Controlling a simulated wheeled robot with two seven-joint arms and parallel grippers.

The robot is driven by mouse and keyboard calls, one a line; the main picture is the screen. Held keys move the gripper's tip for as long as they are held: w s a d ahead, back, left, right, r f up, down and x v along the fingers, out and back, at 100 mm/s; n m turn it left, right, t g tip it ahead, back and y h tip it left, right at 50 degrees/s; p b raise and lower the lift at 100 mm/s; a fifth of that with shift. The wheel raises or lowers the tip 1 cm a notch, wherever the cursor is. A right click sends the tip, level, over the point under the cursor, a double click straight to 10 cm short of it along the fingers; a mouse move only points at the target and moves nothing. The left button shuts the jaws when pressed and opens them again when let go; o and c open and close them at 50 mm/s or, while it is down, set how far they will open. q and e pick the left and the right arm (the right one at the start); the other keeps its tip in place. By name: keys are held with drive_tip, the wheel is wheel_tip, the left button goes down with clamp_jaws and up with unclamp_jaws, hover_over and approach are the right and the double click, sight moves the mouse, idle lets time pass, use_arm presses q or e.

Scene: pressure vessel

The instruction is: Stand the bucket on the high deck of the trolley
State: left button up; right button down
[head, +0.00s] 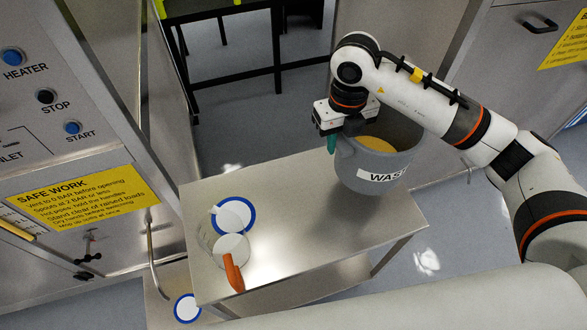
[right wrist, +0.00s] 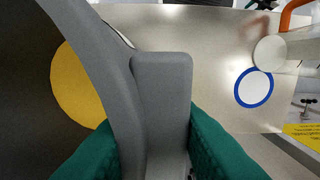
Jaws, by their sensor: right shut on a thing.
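The grey bucket (head: 375,166) has a white label reading "WAS" and yellow contents, and looks upright. It overlaps the back right part of the trolley's steel high deck (head: 300,230); I cannot tell whether its base touches the deck. My right gripper (head: 331,132) is shut on the bucket's rim at its left side. In the right wrist view the green fingers (right wrist: 160,150) sit either side of a grey piece of the bucket (right wrist: 95,60), with yellow contents beside it. My left gripper is not in view.
On the high deck's left lie a blue-ringed white disc (head: 247,207) and a clear vessel with an orange handle (head: 233,273). Another blue-ringed disc (head: 187,308) is lower down. A control panel (head: 60,110) stands left, a black-framed table (head: 240,75) behind. The deck's middle is clear.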

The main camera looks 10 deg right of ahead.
drive_tip(key=shift+d+r, duration=0.1)
drive_tip(key=shift+r, duration=0.05)
wheel_tip(320, 180, down, 10)
drive_tip(key=p, duration=0.2)
drive_tip(key=c, duration=1.2)
unclamp_jaws()
drive_tip(key=shift+s+r, duration=0.1)
drive_tip(key=shift+o, duration=0.3)
